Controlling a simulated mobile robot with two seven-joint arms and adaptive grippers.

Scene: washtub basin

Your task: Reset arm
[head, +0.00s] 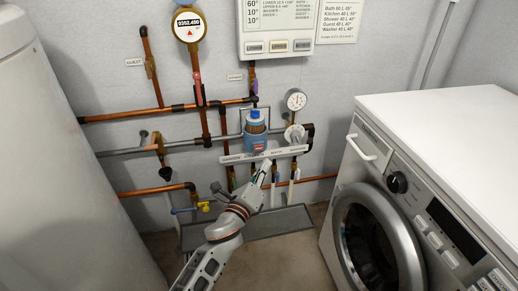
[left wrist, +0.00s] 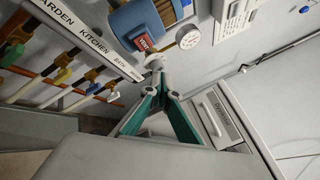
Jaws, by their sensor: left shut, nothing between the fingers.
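My left arm rises from the bottom middle of the head view, with its left gripper (head: 263,172) pointing up at the pipework on the wall. In the left wrist view the left gripper (left wrist: 158,70) shows its two green-padded fingers meeting at the tips, shut and empty. In the head view it is just below the blue filter housing (head: 256,143) and in front of the white label rail (head: 240,158). In the left wrist view the blue housing (left wrist: 137,22) is just beyond the fingertips; I cannot tell whether they touch anything. My right gripper is not in view.
A white washing machine (head: 432,120) stands at the right, and a large pale cylinder (head: 60,160) at the left. Copper pipes (head: 140,115), a round gauge (head: 296,100) and a meter (head: 188,24) are on the wall. A grey floor tray (head: 285,222) lies below. Open floor lies in front.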

